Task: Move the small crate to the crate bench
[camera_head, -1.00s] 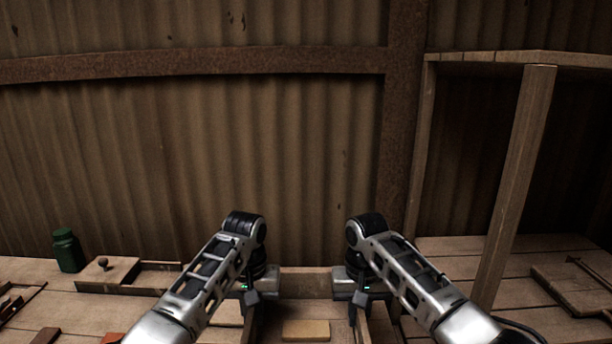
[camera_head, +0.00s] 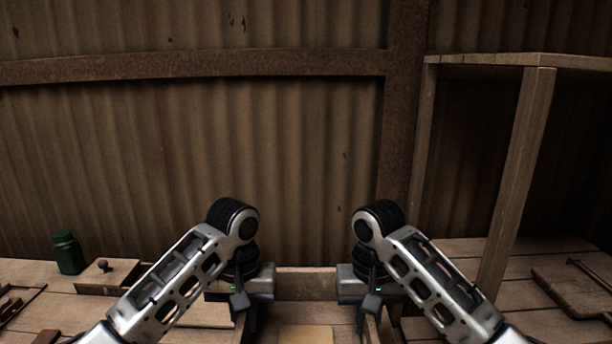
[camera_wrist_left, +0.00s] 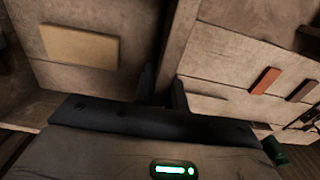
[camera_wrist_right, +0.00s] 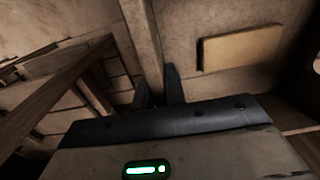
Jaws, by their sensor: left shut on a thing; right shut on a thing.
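The small crate is an open wooden box; its far wall (camera_head: 306,284) shows between my two grippers in the head view. A flat tan block (camera_head: 305,334) lies inside it and also shows in the left wrist view (camera_wrist_left: 80,46) and right wrist view (camera_wrist_right: 240,48). My left gripper (camera_head: 246,318) is shut on the crate's left wall (camera_wrist_left: 184,35). My right gripper (camera_head: 371,316) is shut on its right wall (camera_wrist_right: 143,35). The crate's near end is cut off in the head view. I cannot tell which surface is the crate bench.
On the wooden bench at left stand a green jar (camera_head: 67,252) and a low box with a knob (camera_head: 104,273). A wooden frame with a post (camera_head: 518,180) rises at right, beside a board (camera_head: 580,291) on the bench. A corrugated wall (camera_head: 200,170) closes the back.

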